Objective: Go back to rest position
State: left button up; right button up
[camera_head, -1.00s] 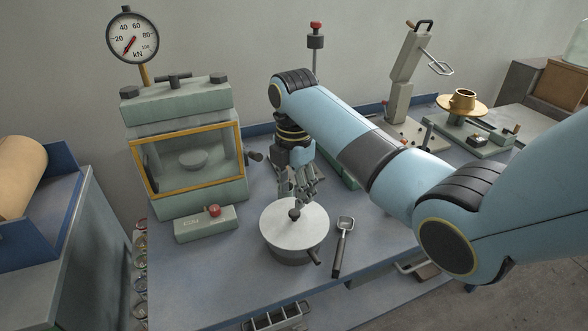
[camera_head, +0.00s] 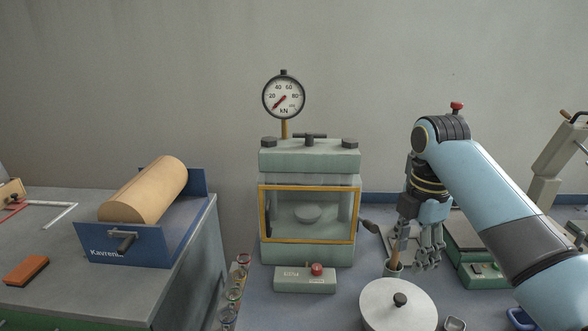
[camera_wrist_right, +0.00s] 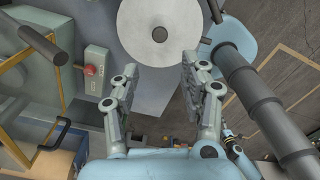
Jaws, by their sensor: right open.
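My right gripper (camera_head: 425,264) is open and empty, fingers pointing down. In the head view it hangs above and behind a round pot with a pale grey lid (camera_head: 375,300) and a black knob (camera_head: 400,299). The lid also shows in the right wrist view (camera_wrist_right: 140,25), beyond the open fingertips of the right gripper (camera_wrist_right: 160,68). The gripper is apart from the knob. The pot's lower part is cut off by the frame edge. My left gripper is not in view.
A green press (camera_head: 310,158) with a yellow-framed window and kN dial (camera_head: 284,97) stands left of the arm. A control box with a red button (camera_head: 316,269) sits before it. A blue roller tray (camera_head: 125,243) is on the left bench.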

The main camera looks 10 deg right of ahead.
jog(key=s+a+f+m+t, duration=0.2)
jog(key=s+f+m, duration=0.2)
jog(key=s+m, duration=0.6)
jog(key=s+a+r+m+t, duration=0.15)
jog(key=s+m, duration=0.25)
jog(key=s, duration=0.4)
jog(key=s+r+m, duration=0.3)
jog(key=s+m, duration=0.1)
jog(key=s, duration=0.4)
jog(key=s+d+f+m+g+h+b, duration=0.2)
jog(key=f+b, duration=0.9)
jog(key=f, duration=2.9)
jog(key=s+d+f+y+b, duration=0.1)
jog(key=s+f+b, duration=0.6)
jog(key=s+f, duration=1.1)
notch_tip(320, 180, down, 2)
jog(key=shift+s+d+f+n+g, duration=0.2)
jog(key=shift+s+d+n+g, duration=0.05)
jog(key=shift+d+n+g, duration=0.15)
